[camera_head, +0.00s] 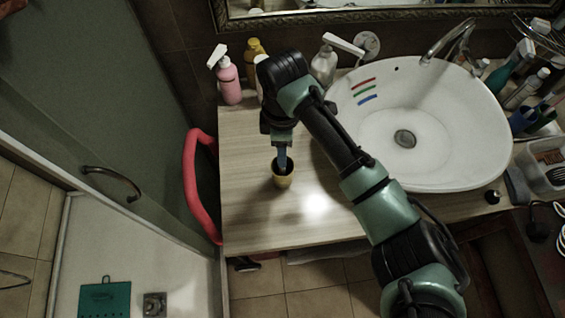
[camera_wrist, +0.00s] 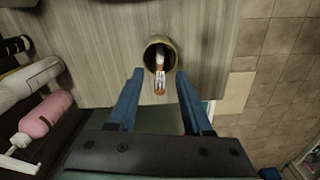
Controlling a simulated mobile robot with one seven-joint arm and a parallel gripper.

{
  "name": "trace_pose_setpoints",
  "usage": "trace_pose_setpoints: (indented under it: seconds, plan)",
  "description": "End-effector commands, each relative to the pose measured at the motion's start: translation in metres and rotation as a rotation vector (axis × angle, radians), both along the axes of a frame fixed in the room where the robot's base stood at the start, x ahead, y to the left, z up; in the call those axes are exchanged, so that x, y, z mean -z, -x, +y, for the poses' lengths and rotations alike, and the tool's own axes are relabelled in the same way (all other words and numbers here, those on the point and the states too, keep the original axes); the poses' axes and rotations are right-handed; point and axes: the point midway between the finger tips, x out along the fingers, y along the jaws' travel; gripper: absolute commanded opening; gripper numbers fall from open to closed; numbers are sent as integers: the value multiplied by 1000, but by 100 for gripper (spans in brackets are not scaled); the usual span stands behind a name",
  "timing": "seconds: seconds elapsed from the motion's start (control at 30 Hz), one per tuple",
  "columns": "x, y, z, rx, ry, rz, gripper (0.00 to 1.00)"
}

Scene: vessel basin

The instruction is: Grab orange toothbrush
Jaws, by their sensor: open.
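An orange-and-white toothbrush (camera_wrist: 159,84) stands in a small yellow cup (camera_wrist: 149,45), its near end sticking out toward the wrist camera. The cup (camera_head: 283,181) stands upright on the wooden counter in the head view; the toothbrush cannot be made out there, behind my gripper. My gripper (camera_head: 283,158) points down over the cup's mouth. In the wrist view, its two blue fingers (camera_wrist: 159,73) are apart, one on each side of the toothbrush's near end. No contact with the toothbrush is visible.
A white basin (camera_head: 470,150) with a faucet (camera_head: 448,40) is right of the cup. A pink bottle (camera_head: 229,82) and other bottles stand at the back. A red curved rail (camera_head: 193,185) runs along the counter's left side. The counter's front left (camera_head: 245,225) is clear.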

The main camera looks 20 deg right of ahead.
Motion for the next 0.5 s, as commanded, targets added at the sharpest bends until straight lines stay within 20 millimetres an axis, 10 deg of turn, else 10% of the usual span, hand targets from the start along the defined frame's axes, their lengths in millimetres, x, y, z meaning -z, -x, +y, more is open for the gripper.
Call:
trace_pose_setpoints:
  seconds: [0.5]
  plan:
    - [0, 0, 0, 0, 0, 0, 0]
